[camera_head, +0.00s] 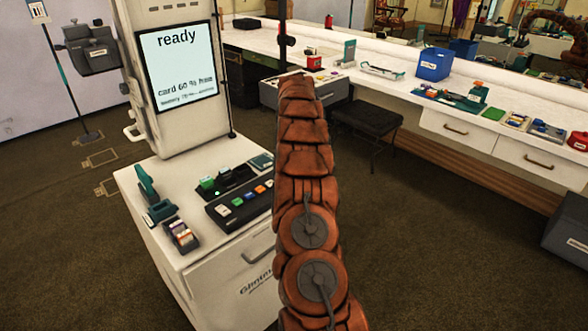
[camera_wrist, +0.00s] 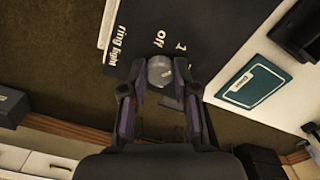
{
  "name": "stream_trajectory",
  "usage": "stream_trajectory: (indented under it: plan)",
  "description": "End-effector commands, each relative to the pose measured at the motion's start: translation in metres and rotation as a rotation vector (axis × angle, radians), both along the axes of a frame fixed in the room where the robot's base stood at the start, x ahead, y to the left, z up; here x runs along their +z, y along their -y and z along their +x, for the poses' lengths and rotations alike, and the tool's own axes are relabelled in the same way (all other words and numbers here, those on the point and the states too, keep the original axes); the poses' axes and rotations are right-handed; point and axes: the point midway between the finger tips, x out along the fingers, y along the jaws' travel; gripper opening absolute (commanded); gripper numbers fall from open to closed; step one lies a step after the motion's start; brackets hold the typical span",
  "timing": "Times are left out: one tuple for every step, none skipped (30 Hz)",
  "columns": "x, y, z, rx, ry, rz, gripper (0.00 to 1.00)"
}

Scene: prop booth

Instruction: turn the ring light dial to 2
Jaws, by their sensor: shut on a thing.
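The ring light dial (camera_wrist: 160,70) is a small round grey knob on a dark panel (camera_wrist: 205,20) in the wrist view. White lettering beside it reads "ring light", "off" and "1". No 2 mark shows; the gripper may cover that part. My gripper (camera_wrist: 159,80) has one finger on each side of the dial and is shut on it. I cannot tell clearly which mark the dial points at. In the head view my arm covers the dial and gripper.
A white kiosk (camera_head: 172,132) with a "ready" screen (camera_head: 178,68) stands left of my arm. Its ledge bears a button box (camera_head: 232,208) and small teal items. A black stool (camera_head: 367,120) and a long white counter (camera_head: 395,85) stand behind. A teal card (camera_wrist: 255,84) lies beside the panel.

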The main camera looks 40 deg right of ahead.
Motion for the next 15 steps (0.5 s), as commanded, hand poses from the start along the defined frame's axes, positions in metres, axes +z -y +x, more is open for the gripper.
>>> stream_trajectory:
  plan:
    - [-0.0017,-0.0005,0.0008,-0.043,0.002,0.001,0.0]
    - [-0.0017,-0.0009,0.0011,-0.07,0.002,0.001,0.0]
    - [-0.0018,-0.001,0.0013,-0.105,0.001,-0.001,0.0]
    - [-0.0019,-0.0006,0.001,-0.132,0.001,-0.001,0.0]
    - [-0.002,-0.0005,0.0009,-0.158,0.001,-0.001,0.0]
    - [-0.0019,-0.0004,0.0009,-0.191,0.002,0.0,0.0]
    - [-0.0018,-0.0002,0.001,-0.215,0.003,-0.001,0.0]
    - [-0.0016,-0.0001,0.0011,-0.238,0.003,-0.001,0.0]
    - [-0.0012,-0.0003,0.0015,-0.267,0.003,-0.001,0.0]
    - [-0.001,-0.0003,0.0015,-0.287,0.003,-0.002,0.0]
    - [-0.0008,0.0001,0.0012,-0.308,0.003,-0.002,0.0]
    - [-0.0007,0.0004,0.0007,-0.334,0.003,-0.001,0.0]
    - [-0.0006,0.0005,0.0005,-0.351,0.003,-0.001,0.0]
    - [-0.0006,0.0002,0.0004,-0.368,0.002,-0.002,0.0]
    - [-0.0005,0.0,0.0006,-0.387,0.001,-0.001,0.0]
